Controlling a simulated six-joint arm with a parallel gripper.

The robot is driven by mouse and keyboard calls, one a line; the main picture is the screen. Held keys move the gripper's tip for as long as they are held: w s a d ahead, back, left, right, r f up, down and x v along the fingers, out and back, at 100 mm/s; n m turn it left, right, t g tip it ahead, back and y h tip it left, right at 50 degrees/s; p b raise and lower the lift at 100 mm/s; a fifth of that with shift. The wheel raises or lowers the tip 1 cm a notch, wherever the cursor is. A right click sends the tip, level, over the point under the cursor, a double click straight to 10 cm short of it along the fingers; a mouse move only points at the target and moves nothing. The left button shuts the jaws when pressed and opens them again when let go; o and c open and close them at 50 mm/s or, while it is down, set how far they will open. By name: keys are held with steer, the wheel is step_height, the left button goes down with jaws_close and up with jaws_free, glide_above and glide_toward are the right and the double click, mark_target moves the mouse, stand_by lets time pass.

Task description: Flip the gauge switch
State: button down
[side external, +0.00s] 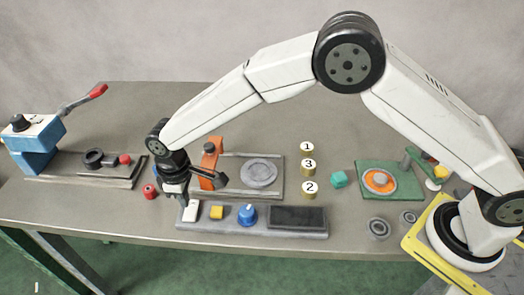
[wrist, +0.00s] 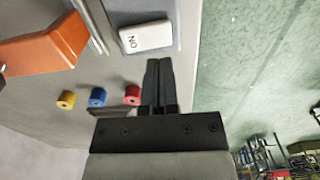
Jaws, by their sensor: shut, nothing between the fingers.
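A white rocker switch (side external: 190,213) sits at the left end of a grey control panel (side external: 230,230) near the table's front edge. In the wrist view the switch (wrist: 145,37) shows dark "ON" lettering. The panel also carries a yellow button (side external: 216,212), a blue knob (side external: 247,214) and a dark display (side external: 297,216). My gripper (side external: 183,194) points down just above and behind the switch. In the wrist view its fingers (wrist: 158,64) are together and empty, with their tips close to the switch's edge. I cannot tell whether they touch it.
An orange fixture (side external: 210,160) with a dark lever stands just behind the panel. Small red (wrist: 132,94), blue (wrist: 97,97) and yellow (wrist: 66,99) cylinders lie near my gripper.

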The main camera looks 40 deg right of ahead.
mark_target(192, 213)
steer(key=shift+r, duration=1.35)
steer(key=shift+d, duration=0.15)
steer(key=shift+d+r, duration=0.15)
steer(key=shift+d, duration=0.15)
steer(key=s+d+r+m+t, duration=0.1)
steer(key=s+d+r+m, duration=0.1)
steer(key=d, duration=0.7)
steer(key=s+d+r+m, duration=0.3)
steer(key=d, duration=0.6)
steer(key=s+d+m+t, duration=0.1)
steer(key=s+d+m, duration=0.3)
steer(key=s+d, duration=0.8)
steer(key=shift+s+t, duration=0.3)
steer(key=shift+s, duration=0.3)
steer(key=shift+d, duration=0.1)
